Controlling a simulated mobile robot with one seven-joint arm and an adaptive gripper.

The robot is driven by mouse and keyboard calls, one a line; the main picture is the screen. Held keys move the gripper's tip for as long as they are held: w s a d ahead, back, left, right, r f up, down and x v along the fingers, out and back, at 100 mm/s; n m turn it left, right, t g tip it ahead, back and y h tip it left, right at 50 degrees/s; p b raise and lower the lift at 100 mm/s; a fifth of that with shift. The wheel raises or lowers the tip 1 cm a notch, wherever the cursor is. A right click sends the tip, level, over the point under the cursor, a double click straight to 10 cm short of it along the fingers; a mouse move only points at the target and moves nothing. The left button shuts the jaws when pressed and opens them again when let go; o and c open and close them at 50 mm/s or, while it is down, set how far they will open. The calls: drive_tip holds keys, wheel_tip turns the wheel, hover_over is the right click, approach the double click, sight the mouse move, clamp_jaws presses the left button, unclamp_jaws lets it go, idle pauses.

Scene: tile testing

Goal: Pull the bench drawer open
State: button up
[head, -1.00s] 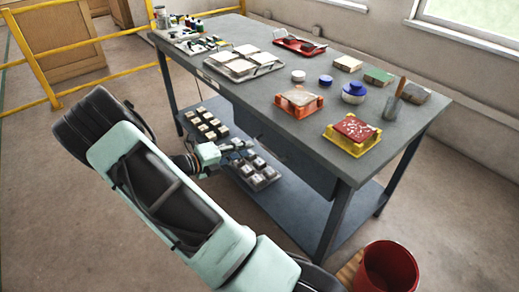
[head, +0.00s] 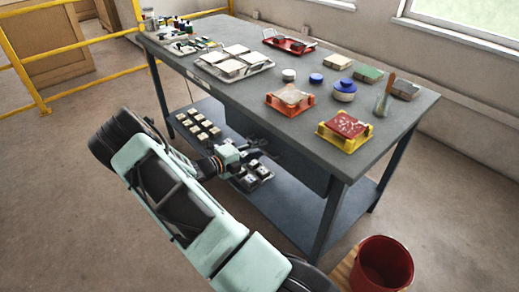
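The grey workbench (head: 222,92) stands across the middle of the head view. A dark drawer unit (head: 306,168) hangs under its top on the near long side. The drawer's handle cannot be made out, and I see no clear gap at its front. My gripper (head: 262,147) is low beside the near side of the bench, below the top edge and at the left part of the drawer unit. Its fingers are small, dark and partly lost against the unit and the shelf. I cannot tell whether they touch or hold anything.
The lower shelf (head: 290,212) carries several small sample blocks (head: 198,124), some right below my gripper. Tile trays, jars and bricks cover parts of the bench top. Yellow rails (head: 75,92) stand at left.

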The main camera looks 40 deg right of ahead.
drive_tip(key=shift+d, duration=0.15)
drive_tip(key=shift+c, duration=0.2)
clamp_jaws()
drive_tip(key=f+v, duration=0.3)
drive_tip(key=v, duration=1.2)
drive_tip(key=a+f+p+v, duration=0.1)
drive_tip(key=f+v, duration=0.2)
drive_tip(key=v, duration=1.2)
drive_tip(key=shift+a, duration=0.3)
drive_tip(key=shift+w, duration=0.1)
drive_tip(key=shift+o, duration=0.2)
unclamp_jaws()
